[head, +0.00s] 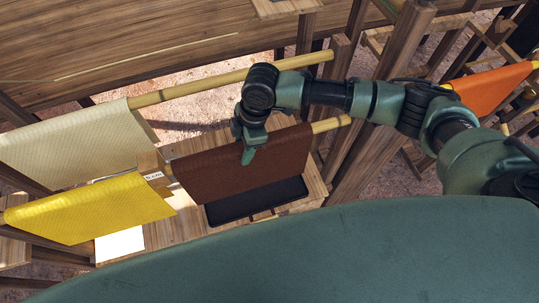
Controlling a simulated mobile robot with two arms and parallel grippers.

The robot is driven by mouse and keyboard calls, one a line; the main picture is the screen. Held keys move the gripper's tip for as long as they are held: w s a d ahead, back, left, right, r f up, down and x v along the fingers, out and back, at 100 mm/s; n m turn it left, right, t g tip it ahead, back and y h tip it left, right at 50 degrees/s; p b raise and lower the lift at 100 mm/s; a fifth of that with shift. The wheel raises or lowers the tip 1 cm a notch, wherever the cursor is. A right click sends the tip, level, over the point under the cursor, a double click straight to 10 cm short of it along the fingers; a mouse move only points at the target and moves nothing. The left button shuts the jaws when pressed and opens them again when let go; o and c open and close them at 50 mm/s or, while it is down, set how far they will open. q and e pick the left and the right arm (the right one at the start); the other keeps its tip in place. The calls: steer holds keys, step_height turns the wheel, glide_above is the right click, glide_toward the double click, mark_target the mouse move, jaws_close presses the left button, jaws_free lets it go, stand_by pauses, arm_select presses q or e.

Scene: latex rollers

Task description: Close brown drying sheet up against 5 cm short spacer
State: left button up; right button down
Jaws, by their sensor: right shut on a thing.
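The brown drying sheet (215,174) hangs folded over a bamboo pole in the middle of the head view. The short spacer (150,163), a small wooden block with a white "5 cm" label, is at the sheet's left end, between it and the yellow sheet (90,210). Only a sliver of pole shows between spacer and brown sheet; I cannot tell whether they touch. My right gripper (249,152) comes down from above and is shut on the brown sheet near the middle of its upper part. My left gripper is not in view.
A cream sheet (75,143) hangs on a parallel pole (230,76) behind. An orange sheet (490,88) hangs at the far right. A black mat (255,203) and a white sheet (119,244) lie below on the wooden bench. Wooden posts (350,150) stand right of the brown sheet.

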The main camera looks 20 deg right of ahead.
steer(key=shift+a, duration=1)
steer(key=shift+f+p, duration=0.15)
steer(key=shift+p, duration=0.2)
